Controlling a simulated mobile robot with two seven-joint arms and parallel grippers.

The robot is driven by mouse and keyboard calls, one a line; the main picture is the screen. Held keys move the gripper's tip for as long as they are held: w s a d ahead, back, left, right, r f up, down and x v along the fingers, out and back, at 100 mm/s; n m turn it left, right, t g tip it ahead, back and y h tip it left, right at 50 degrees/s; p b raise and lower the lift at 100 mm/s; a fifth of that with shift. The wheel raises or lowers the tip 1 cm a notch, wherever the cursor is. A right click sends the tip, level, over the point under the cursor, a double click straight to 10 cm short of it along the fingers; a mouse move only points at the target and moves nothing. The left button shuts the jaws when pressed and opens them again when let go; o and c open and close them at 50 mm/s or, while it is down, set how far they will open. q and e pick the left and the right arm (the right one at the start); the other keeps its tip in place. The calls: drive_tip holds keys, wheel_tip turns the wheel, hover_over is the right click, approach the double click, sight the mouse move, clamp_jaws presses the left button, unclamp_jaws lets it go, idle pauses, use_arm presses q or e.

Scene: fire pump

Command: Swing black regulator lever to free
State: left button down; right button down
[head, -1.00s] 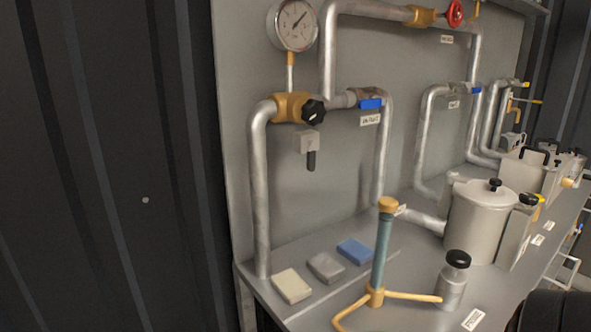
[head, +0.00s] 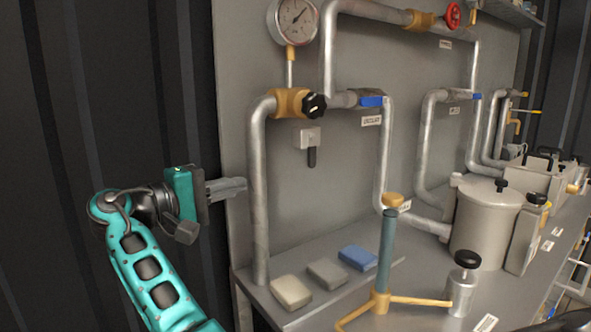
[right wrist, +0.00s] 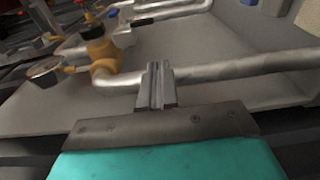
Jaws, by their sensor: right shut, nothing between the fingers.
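The black lever (head: 312,157) hangs straight down from a small grey block (head: 307,137) on the grey panel, below the brass regulator (head: 289,103) with its black knob (head: 315,105). In the right wrist view, a dark bar that looks like the lever (right wrist: 142,21) lies beyond the pipe, near the brass regulator (right wrist: 104,56). My right gripper (head: 243,184) is shut and empty. Its fingertips are left of the lever and apart from it, close to the left vertical pipe (head: 259,200). The fingers also show in the right wrist view (right wrist: 155,72). My left gripper is not in view.
A pressure gauge (head: 292,22) sits above the regulator. A blue-handled valve (head: 371,101) is to its right. Grey and blue blocks, a tripod stand (head: 381,290) and a steel canister (head: 485,222) stand on the bench. The left pipe stands between gripper and lever.

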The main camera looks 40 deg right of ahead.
drive_tip(key=r, duration=0.1)
drive_tip(key=g, duration=0.1)
drive_tip(key=s+r+m, duration=0.1)
drive_tip(key=shift+s+a+r+g, duration=0.1)
drive_tip(key=shift+a+r+g, duration=0.2)
drive_tip(key=shift+a, duration=0.05)
approach(308, 160)
drive_tip(key=d, duration=0.4)
drive_tip(key=s+d, duration=0.1)
drive_tip(key=d, duration=0.1)
drive_tip(key=shift+d, duration=0.35)
drive_tip(key=shift+d+f+b, duration=0.1)
drive_tip(key=shift+d+b, duration=0.05)
drive_tip(key=shift+b, duration=0.15)
